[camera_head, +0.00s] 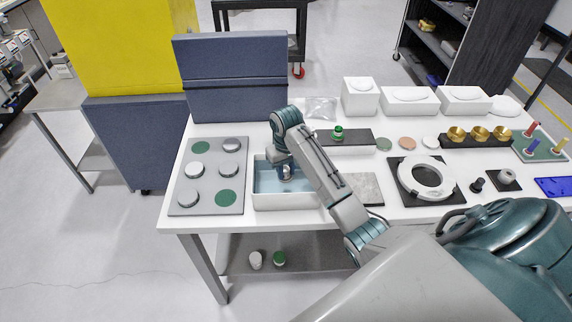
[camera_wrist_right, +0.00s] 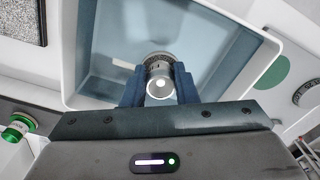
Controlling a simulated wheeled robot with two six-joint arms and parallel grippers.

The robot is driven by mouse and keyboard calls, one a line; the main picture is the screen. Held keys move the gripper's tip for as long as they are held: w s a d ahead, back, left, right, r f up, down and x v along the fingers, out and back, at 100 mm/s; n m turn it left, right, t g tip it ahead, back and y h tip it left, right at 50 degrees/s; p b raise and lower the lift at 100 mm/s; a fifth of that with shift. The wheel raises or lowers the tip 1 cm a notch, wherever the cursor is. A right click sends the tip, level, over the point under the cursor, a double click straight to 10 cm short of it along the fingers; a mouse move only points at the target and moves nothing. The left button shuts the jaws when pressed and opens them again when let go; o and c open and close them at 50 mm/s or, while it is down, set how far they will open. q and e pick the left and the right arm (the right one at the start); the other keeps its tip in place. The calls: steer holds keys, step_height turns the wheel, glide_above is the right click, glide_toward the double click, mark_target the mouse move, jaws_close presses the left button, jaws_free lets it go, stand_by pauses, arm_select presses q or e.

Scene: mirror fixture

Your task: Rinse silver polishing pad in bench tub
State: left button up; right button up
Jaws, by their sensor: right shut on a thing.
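The bench tub (camera_head: 287,202) is a white box with a blue inside, on the white bench left of its middle. It also shows in the wrist view, where its blue inside (camera_wrist_right: 110,45) fills the upper middle. My right gripper (camera_head: 286,174) reaches down into the tub. Its dark blue fingers are shut on the silver polishing pad (camera_wrist_right: 158,78), gripping its round silver knob, with a dark grey pad edge showing behind. The pad is inside the tub walls; I cannot tell whether it touches the bottom. My left gripper is not in view.
A grey tray (camera_head: 181,208) with several silver-topped pieces and green discs lies left of the tub. A grey stone-like plate (camera_head: 365,189) lies to the right. A black strip (camera_head: 357,140) with a green-knobbed piece (camera_head: 338,132) is behind. A white ring (camera_head: 405,182) sits farther right.

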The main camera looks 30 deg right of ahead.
mark_target(285, 178)
steer(key=shift+f, duration=0.6)
steer(key=shift+w+d+f+b, duration=0.1)
steer(key=shift+f+b, duration=0.2)
steer(key=shift+f, duration=0.6)
steer(key=shift+w+f, duration=0.1)
steer(key=shift+f, duration=0.6)
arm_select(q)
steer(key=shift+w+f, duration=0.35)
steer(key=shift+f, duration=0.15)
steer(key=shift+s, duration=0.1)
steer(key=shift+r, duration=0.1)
arm_select(e)
steer(key=shift+w+a, duration=0.1)
steer(key=shift+a, duration=0.3)
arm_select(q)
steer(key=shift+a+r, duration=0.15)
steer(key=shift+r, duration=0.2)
arm_select(e)
steer(key=shift+w+a, duration=0.25)
steer(key=shift+a, duration=0.05)
